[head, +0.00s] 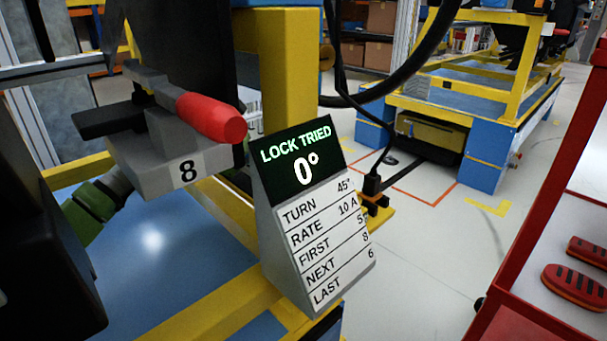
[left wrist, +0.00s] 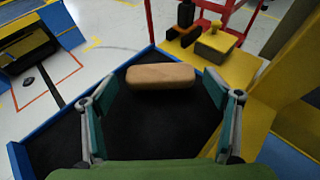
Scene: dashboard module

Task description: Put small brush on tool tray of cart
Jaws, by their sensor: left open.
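A tan, rounded block, seemingly the small brush (left wrist: 160,76), lies crosswise on a black surface with blue edges (left wrist: 135,120) in the left wrist view. No bristles show. My left gripper (left wrist: 160,80) is open, its teal-lined fingers spread on either side of the brush, with a gap at both ends. A red-framed cart (head: 525,250) stands at the right edge of the head view, only partly in frame. Red-and-black items (head: 572,288) lie on its pale surface. I cannot tell which part is the tool tray. My right gripper is not in view.
A sloped sign (head: 312,220) reads "LOCK TRIED 0°". Left of it is a grey block marked 8 (head: 170,165) with a red handle (head: 212,117). Yellow beams (head: 275,70) stand close by. Open floor (head: 430,255) lies between sign and cart.

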